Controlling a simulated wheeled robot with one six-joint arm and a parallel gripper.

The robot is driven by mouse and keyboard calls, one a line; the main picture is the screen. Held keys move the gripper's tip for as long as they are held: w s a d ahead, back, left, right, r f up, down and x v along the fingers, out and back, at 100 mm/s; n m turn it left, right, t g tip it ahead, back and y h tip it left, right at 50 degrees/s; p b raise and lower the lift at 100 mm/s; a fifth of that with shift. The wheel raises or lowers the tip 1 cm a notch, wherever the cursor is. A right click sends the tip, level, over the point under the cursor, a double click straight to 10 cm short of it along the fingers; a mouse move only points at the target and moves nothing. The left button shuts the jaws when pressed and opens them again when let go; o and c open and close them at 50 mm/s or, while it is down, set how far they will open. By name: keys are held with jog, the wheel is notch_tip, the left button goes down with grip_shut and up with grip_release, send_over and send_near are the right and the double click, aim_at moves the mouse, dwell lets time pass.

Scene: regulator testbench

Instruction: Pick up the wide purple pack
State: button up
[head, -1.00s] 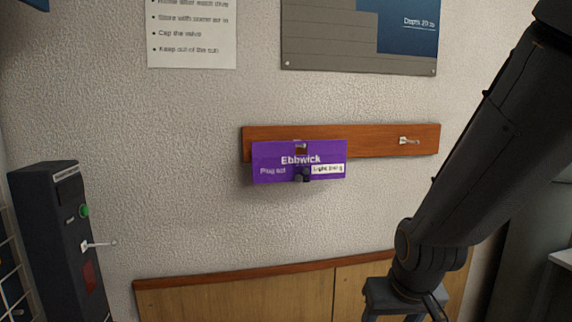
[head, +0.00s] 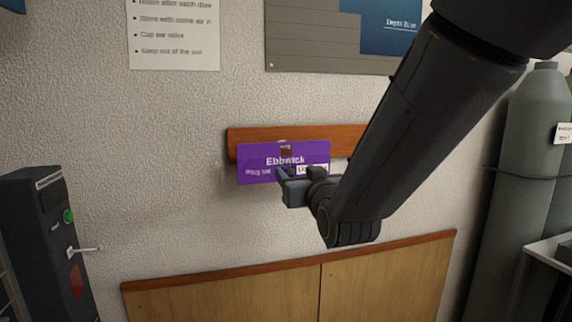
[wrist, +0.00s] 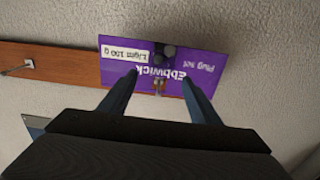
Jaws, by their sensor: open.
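The wide purple pack (head: 258,152), labelled "Ebbwick", hangs on a wooden rail (head: 342,133) on the wall. A hook shows at its top middle, and small dark round parts show at its middle in the wrist view, where the pack (wrist: 205,64) appears upside down. My gripper (head: 283,178) is in front of the pack's lower edge in the head view, hiding part of its lower right. In the wrist view my gripper (wrist: 160,80) is open, its two fingers apart over the pack's face with nothing held between them. Whether the fingertips touch the pack cannot be told.
A dark box with a green button (head: 48,240) and a small lever stands at the left. Wood panelling (head: 290,285) runs below the rail. Grey cylinders (head: 525,150) stand at the right. Another hook (wrist: 18,68) shows on the rail.

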aim_at(288, 167)
jog(key=shift+a+p+x, duration=0.2)
jog(key=shift+p+x, duration=0.65)
jog(key=shift+x, duration=1.85)
jog(key=shift+s+f, duration=0.1)
jog(key=shift+f, duration=0.05)
jog(key=c, duration=1.2)
